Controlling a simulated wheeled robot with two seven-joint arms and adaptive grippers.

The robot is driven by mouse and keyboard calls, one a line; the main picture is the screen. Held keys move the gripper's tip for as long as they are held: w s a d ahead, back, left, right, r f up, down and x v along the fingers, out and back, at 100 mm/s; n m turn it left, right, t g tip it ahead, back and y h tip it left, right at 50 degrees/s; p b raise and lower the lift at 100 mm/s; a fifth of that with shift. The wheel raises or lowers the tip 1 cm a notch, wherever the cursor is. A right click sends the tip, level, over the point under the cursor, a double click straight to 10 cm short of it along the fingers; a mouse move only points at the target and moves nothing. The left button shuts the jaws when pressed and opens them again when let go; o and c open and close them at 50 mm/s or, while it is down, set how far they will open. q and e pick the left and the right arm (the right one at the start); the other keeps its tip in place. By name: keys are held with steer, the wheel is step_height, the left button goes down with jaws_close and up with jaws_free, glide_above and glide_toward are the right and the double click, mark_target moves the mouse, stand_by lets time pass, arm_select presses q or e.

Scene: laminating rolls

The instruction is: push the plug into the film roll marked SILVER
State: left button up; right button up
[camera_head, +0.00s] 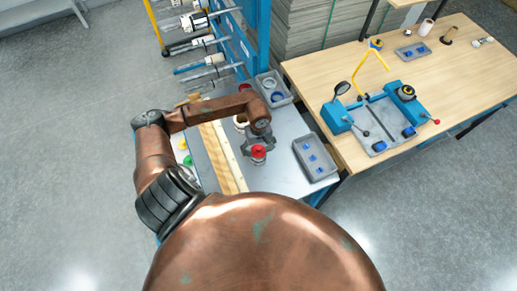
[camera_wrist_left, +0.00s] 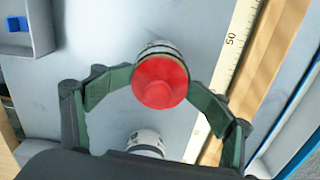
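The red plug (camera_wrist_left: 160,82) sits between the green fingers of my left gripper (camera_wrist_left: 160,85), whose tips meet its sides. A banded cylindrical part shows behind the red face. In the head view the red plug (camera_head: 258,151) is just below my left gripper (camera_head: 257,146), over the grey bench top. A white roll (camera_wrist_left: 147,143) stands close to the gripper's palm in the wrist view, partly hidden by it. I can read no SILVER mark in either view. My right gripper is out of view.
A wooden strip with a scale (camera_wrist_left: 228,75) runs along the bench. A grey tray with blue parts (camera_head: 316,171) lies right of the gripper, and another bin (camera_head: 285,99) behind. A rack of rolls (camera_head: 205,60) stands at the back; a wooden table (camera_head: 455,75) is at right.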

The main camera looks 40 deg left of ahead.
arm_select(q)
steer(key=shift+o, duration=0.3)
steer(key=shift+s+r, duration=0.1)
steer(key=shift+r, duration=0.1)
steer(key=shift+r, duration=0.25)
step_height(320, 180, up, 12)
steer(key=shift+f, duration=0.25)
